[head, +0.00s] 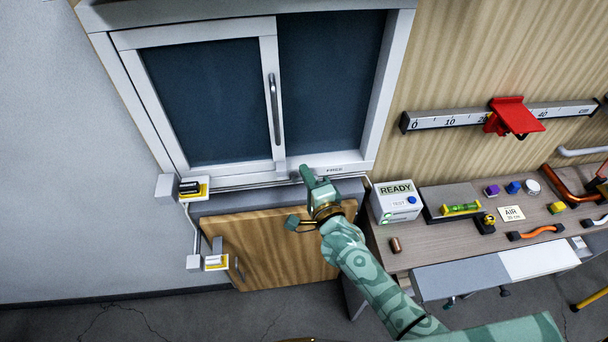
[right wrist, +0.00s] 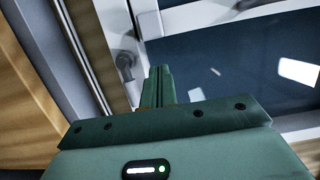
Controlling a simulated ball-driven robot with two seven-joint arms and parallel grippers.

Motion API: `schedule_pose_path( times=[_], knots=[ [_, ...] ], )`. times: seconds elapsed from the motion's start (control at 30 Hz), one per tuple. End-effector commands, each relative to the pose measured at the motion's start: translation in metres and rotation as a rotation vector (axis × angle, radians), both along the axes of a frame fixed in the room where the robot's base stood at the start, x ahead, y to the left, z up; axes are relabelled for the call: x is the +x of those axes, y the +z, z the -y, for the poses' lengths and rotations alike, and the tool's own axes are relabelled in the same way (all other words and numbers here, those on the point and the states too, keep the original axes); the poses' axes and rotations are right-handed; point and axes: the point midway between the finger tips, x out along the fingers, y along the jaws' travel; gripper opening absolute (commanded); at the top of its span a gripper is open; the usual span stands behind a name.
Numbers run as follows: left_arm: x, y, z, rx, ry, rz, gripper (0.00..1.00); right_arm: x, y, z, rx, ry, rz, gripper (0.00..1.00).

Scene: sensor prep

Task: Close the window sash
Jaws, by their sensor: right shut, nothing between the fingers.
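The window sash (head: 195,28) is a white frame with dark glass, standing over the left part of the window frame (head: 380,90). It carries a grey vertical bar handle (head: 274,108) on its right stile. Dark glass shows to the right of the sash. My right gripper (head: 307,172) is shut and empty, in front of the window's lower edge, right of and below the handle. In the right wrist view, its fingers (right wrist: 158,85) are together in front of white framing and dark glass. Whether they touch the frame cannot be told. My left gripper is not in view.
A wooden cabinet door (head: 260,255) is below the window. A READY box (head: 397,202) stands on the workbench (head: 430,250) at right, among several small items. A ruler rail (head: 450,119) with a red slider (head: 515,115) is on the wall. Wall switches (head: 180,187) are at left.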

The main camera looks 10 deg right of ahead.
Motion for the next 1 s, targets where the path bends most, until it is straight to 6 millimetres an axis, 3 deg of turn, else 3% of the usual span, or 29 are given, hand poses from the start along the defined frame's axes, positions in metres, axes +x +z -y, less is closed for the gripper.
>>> schedule_pose_path(
  times=[0.27, 0.53, 0.87, 0.93, 1.0],
  knots=[
    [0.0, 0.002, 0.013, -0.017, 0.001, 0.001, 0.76, -0.036, -0.002, 0.013, -0.001, -0.002, -0.002, 0.0],
    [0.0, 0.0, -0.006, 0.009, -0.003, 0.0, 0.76, -0.081, -0.001, 0.026, -0.002, -0.003, 0.0, 0.0],
    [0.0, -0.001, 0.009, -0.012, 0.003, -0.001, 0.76, -0.096, -0.001, 0.03, -0.031, -0.001, 0.007, 0.0],
    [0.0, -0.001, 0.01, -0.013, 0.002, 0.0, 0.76, -0.098, -0.01, 0.026, -0.162, 0.027, 0.012, 0.0],
    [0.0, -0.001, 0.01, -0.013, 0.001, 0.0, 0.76, -0.107, -0.049, 0.025, -0.378, 0.078, -0.024, 0.0]
  ],
)
